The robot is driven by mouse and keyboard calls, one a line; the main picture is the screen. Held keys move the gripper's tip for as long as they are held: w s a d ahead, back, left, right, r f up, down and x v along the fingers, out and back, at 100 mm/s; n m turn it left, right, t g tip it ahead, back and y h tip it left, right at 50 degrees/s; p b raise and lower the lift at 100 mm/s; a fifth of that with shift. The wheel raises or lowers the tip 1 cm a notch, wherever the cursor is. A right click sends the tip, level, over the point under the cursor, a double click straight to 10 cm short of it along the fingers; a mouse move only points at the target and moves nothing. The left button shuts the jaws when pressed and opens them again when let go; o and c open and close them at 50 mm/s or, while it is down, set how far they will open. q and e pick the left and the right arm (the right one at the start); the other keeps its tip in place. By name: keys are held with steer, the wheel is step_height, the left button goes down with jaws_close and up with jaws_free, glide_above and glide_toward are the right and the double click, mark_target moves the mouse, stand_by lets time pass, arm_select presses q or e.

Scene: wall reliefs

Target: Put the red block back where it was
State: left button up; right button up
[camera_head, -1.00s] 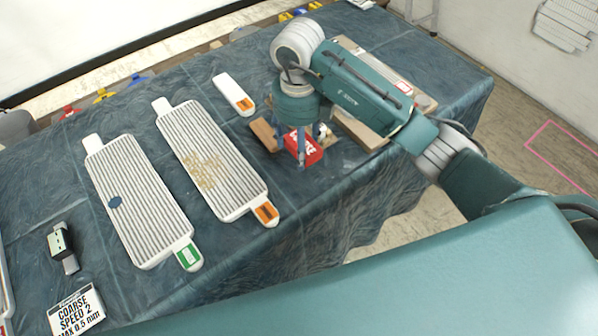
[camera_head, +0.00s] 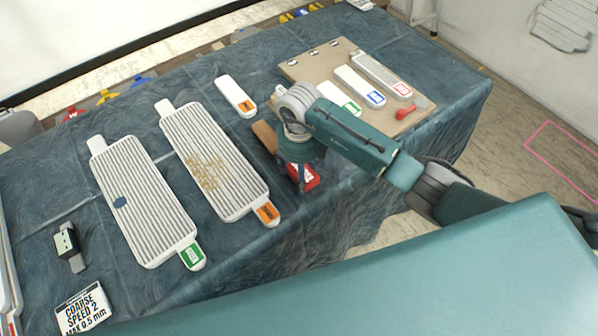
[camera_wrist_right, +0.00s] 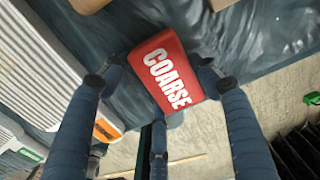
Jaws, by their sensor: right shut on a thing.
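The red block (camera_head: 307,178), with white lettering reading COARSE, is at the near edge of the blue-covered table in the head view. It also shows in the right wrist view (camera_wrist_right: 165,72), between my fingers. My right gripper (camera_head: 298,178) is shut on it from above; the fingers also show in the wrist view (camera_wrist_right: 160,80). The gripper and wrist partly hide the block in the head view, and I cannot tell whether it touches the cloth. My left gripper is not in view.
A wooden piece (camera_head: 264,137) lies left of my right wrist. A tan board (camera_head: 318,68) with several labelled tools and a small red item (camera_head: 405,113) lies behind the arm. Two ribbed white panels (camera_head: 150,215) (camera_head: 205,140) lie to the left. The floor (camera_wrist_right: 215,130) shows past the table edge.

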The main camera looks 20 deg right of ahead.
steer(key=shift+f, duration=0.1)
steer(key=o, duration=0.6)
steer(key=shift+f, duration=0.1)
steer(key=o, duration=0.4)
steer(key=shift+r, duration=0.2)
step_height(320, 180, up, 12)
steer(key=b, duration=0.3)
